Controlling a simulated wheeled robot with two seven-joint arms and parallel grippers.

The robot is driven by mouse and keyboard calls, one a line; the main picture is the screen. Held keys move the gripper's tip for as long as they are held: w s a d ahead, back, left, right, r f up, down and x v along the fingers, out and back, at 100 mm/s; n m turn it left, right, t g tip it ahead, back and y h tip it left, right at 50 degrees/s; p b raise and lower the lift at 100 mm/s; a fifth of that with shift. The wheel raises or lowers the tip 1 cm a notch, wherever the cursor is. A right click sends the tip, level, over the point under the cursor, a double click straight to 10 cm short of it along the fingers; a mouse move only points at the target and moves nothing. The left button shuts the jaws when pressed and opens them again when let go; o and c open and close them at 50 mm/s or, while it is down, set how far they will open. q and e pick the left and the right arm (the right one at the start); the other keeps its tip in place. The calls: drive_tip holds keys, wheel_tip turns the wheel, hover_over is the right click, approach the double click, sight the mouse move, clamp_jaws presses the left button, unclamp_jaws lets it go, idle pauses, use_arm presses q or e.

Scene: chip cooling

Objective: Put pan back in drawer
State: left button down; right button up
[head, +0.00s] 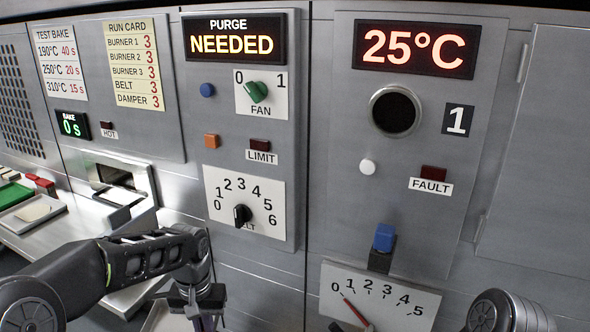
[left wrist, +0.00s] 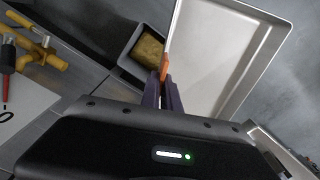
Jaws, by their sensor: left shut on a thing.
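My left gripper (left wrist: 165,82) is shut on the orange tab (left wrist: 165,66) at the edge of a pale, shallow rectangular pan (left wrist: 222,62) in the left wrist view. The inside of the pan looks empty. In the head view my left gripper (head: 203,318) is at the bottom edge, low in front of the panel, and its fingertips are mostly cut off. I cannot make out the drawer with certainty. A metal edge (left wrist: 272,145) shows at the lower right of the left wrist view. My right gripper is out of view.
A dark box (left wrist: 128,62) with a yellow-brown block (left wrist: 150,50) lies beside the pan. The panel has an opening (head: 115,176), a belt knob (head: 242,214), a blue-topped lever (head: 384,238) and a "PURGE NEEDED" display (head: 234,38).

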use_arm(q)
drive_tip(key=shift+r, duration=0.3)
